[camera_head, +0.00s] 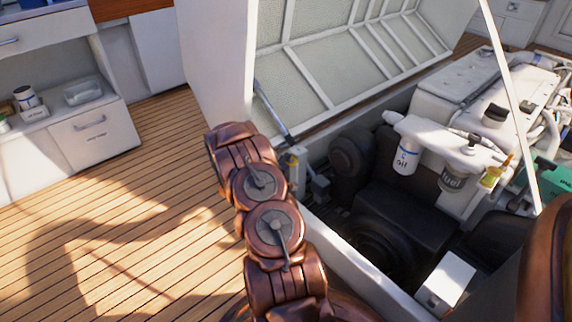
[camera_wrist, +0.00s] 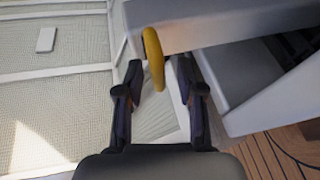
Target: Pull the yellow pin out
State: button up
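My gripper (camera_wrist: 160,77) is open, with one dark finger on each side of the pin's lower end. The pin hangs between the fingertips, nearer the left one, and I see a gap on both sides. My gripper's fingers are hidden behind the arm there.
The raised hatch lid (camera_head: 330,65) stands behind, with a strut (camera_head: 272,108) close to the arm. The engine bay, with an oil filter (camera_head: 404,152) and a white engine (camera_head: 490,95), lies right. Wooden deck (camera_head: 120,220) is open at left.

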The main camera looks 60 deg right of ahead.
jog(key=shift+d, duration=0.5)
jog(key=c, duration=0.6)
jog(key=shift+a+f, duration=0.1)
grip_shut()
